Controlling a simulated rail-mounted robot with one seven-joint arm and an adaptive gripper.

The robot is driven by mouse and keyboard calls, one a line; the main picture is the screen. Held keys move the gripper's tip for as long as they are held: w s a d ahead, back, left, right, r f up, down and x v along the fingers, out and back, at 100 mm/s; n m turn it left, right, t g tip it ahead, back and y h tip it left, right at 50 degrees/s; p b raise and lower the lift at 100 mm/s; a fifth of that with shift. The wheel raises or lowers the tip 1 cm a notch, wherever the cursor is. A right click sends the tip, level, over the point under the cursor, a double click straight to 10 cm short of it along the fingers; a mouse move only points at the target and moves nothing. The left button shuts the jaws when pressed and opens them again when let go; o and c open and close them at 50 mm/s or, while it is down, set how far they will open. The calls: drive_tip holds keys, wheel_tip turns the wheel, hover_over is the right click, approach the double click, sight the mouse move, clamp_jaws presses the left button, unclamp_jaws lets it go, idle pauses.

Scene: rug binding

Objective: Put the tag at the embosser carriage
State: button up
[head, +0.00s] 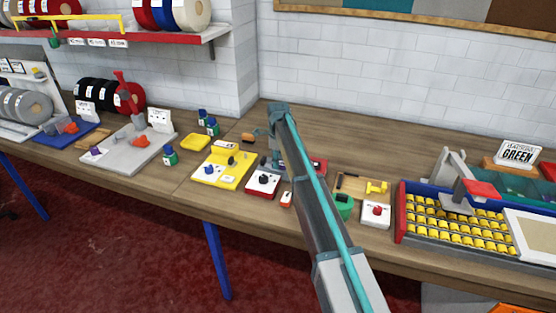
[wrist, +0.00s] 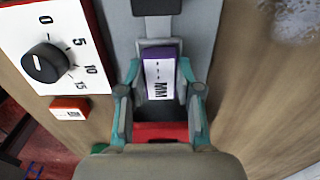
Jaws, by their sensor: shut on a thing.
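The tag (wrist: 158,78), a small white piece with a purple edge and dark lettering, sits between my gripper's teal fingertips in the wrist view. My gripper (wrist: 159,88) is shut on it. The tag lies over a grey metal strip (wrist: 198,45), with a dark block (wrist: 157,6) beyond it; whether it touches the strip is unclear. In the head view my gripper (head: 275,157) points down at the bench beside a red-and-white dial unit (head: 263,184). The tag cannot be made out there. I cannot tell which part is the embosser carriage.
The dial unit's black knob (wrist: 45,63) is close on the left in the wrist view, with a small red block (wrist: 69,108) below it. A yellow unit (head: 222,172) stands left of the dial. A keyed tray (head: 400,225) is at right. Bare wood (wrist: 250,100) lies right of the strip.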

drive_tip(key=shift+f, duration=0.15)
drive_tip(key=o, duration=1)
wheel_tip(320, 180, up, 12)
drive_tip(key=b, duration=0.3)
